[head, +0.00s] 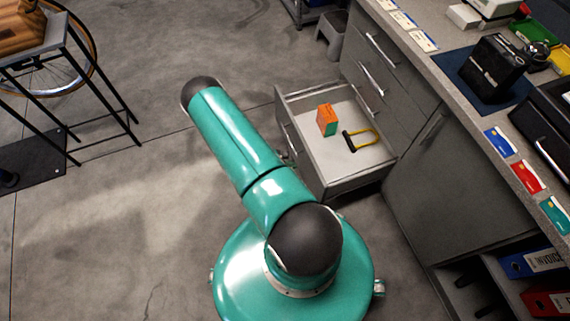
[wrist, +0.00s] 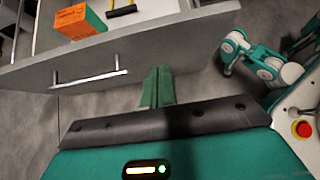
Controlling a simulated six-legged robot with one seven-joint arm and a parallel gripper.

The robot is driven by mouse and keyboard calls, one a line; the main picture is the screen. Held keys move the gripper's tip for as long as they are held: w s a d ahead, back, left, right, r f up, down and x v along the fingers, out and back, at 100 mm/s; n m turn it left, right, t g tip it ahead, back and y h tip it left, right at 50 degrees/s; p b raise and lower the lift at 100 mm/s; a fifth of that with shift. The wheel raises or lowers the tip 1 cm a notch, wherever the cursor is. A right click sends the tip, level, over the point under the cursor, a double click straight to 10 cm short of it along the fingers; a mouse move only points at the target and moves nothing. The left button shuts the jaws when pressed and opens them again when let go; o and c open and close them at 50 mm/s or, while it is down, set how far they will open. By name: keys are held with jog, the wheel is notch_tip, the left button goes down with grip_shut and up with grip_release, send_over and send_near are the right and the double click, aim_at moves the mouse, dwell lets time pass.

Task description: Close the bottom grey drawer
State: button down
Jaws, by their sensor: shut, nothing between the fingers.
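The bottom grey drawer (head: 340,182) stands pulled out from the grey cabinet in the head view. An orange and green box (head: 327,120) and a yellow and black U-shaped lock (head: 361,139) lie inside it. In the wrist view the front of the drawer (wrist: 130,62) with its bar handle (wrist: 90,79) fills the upper part. My gripper (wrist: 158,72) is shut and empty, its green fingers pointing at the drawer front, right of the handle. I cannot tell whether the fingertips touch the front. In the head view my gripper is hidden behind my arm.
Closed drawers (head: 380,85) sit above the open one, under a worktop (head: 430,70) holding cards, a black box and other items. A grey step stool (head: 332,35) stands beyond the cabinet. A black-framed stand (head: 105,85) is at the left. The floor left of the drawer is clear.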

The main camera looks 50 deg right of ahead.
aim_at(312, 163)
jog(key=s+d, duration=0.1)
jog(key=s+d+f, duration=0.1)
jog(key=d, duration=0.1)
jog(key=s+d+f, duration=0.1)
jog(key=d, duration=0.1)
jog(key=shift+s+d+f, duration=0.15)
jog(key=shift+d, duration=0.1)
jog(key=shift+s+d, duration=0.1)
jog(key=shift+d, duration=0.1)
